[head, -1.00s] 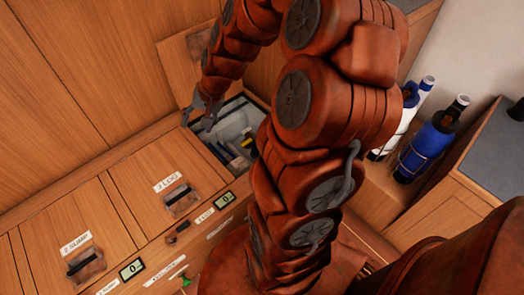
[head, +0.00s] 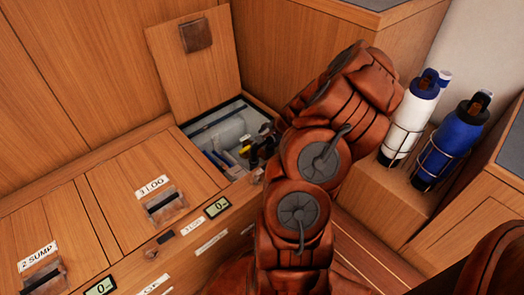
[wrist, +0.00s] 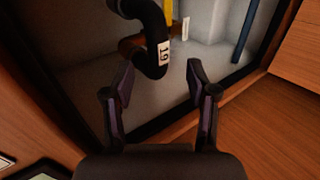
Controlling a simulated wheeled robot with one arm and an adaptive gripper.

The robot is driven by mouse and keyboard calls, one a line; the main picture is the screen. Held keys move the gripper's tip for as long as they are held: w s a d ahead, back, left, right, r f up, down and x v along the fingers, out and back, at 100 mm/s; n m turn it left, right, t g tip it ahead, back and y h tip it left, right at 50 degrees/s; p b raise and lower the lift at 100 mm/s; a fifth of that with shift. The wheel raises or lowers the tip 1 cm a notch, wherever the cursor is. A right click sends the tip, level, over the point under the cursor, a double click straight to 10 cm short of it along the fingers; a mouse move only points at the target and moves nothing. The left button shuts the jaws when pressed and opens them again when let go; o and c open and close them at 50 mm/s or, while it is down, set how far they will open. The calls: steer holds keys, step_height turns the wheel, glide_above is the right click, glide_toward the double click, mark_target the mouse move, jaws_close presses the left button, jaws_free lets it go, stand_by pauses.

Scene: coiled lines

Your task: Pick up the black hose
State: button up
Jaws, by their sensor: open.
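The black hose (wrist: 152,30) is a thick curved tube with a white tag, at the top middle of the wrist view, inside an open compartment (head: 213,111). My gripper (wrist: 160,82) is open, with nothing between its fingers. The bend of the hose is just beyond and between the fingertips in the picture; I see no contact. In the head view the compartment lies left of my arm. Dark shapes at its right edge blend with my gripper, so I cannot separate the hose there.
The compartment's raised lid (head: 190,75) leans behind it. A yellow item (wrist: 168,12) and a blue rod (wrist: 246,30) are in the compartment. Closed wooden lids (head: 150,185) lie to the left. White (head: 408,120) and blue (head: 452,145) bottles stand in racks at right.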

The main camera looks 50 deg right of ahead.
steer(key=b+x, duration=0.3)
steer(key=x, duration=0.4)
steer(key=shift+s+a+f, duration=0.1)
steer(key=shift+f, duration=0.1)
steer(key=shift+r, duration=0.1)
jaws_close()
